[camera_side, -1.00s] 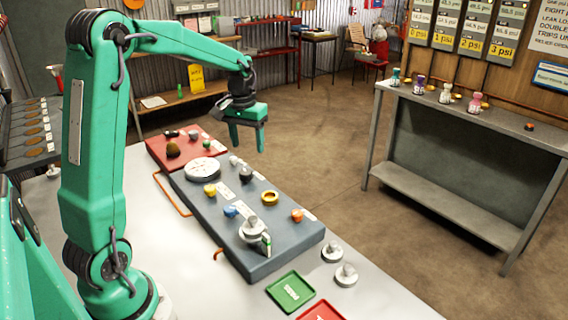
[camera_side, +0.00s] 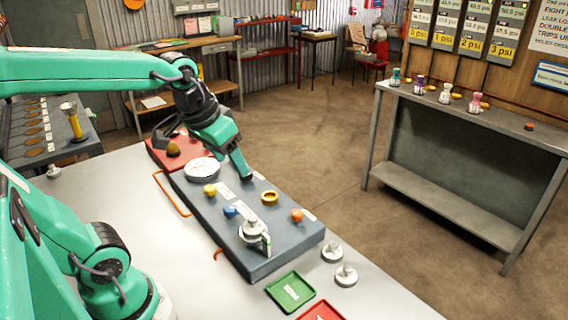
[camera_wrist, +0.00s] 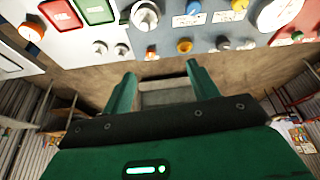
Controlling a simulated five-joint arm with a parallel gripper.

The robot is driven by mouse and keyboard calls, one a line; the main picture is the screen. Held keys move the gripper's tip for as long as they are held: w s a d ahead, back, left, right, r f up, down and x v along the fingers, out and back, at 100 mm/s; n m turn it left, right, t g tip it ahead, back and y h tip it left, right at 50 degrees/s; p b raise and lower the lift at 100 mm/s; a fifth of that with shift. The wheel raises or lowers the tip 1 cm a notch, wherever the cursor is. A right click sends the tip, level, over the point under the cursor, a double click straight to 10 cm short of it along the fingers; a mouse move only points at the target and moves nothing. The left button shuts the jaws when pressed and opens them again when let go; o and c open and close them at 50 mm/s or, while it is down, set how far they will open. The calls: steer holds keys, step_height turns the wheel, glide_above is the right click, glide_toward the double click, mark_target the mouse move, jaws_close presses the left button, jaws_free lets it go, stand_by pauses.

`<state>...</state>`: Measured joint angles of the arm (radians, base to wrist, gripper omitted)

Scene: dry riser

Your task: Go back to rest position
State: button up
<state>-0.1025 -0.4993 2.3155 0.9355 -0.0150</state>
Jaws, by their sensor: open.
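My gripper (camera_side: 244,172) is over the far edge of the grey panel (camera_side: 262,258), near its back part, in the side view. In the wrist view my gripper (camera_wrist: 160,80) shows two green fingers apart with nothing between them. Beyond the fingers I see brown floor and a grey shelf. The panel carries a white dial (camera_side: 202,169), a yellow knob (camera_side: 210,190), a blue knob (camera_side: 231,211), a brass ring (camera_side: 269,198), an orange knob (camera_side: 297,215) and a grey valve (camera_side: 252,230). My arm hides part of the red panel (camera_side: 158,152).
A green tray (camera_side: 290,292) and a red tray (camera_side: 322,312) lie at the bench front, beside two grey fittings (camera_side: 346,275). A grey side table (camera_side: 470,115) with small coloured bottles stands at right. Open floor (camera_side: 315,150) lies between.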

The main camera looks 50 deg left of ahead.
steer(key=shift+m+t, duration=0.6)
steer(key=shift+m, duration=0.1)
steer(key=s+d, duration=0.1)
steer(key=s+d+f, duration=0.1)
steer(key=s, duration=0.3)
steer(key=shift+d+f, duration=0.15)
steer(key=shift+d, duration=0.25)
stand_by(0.5)
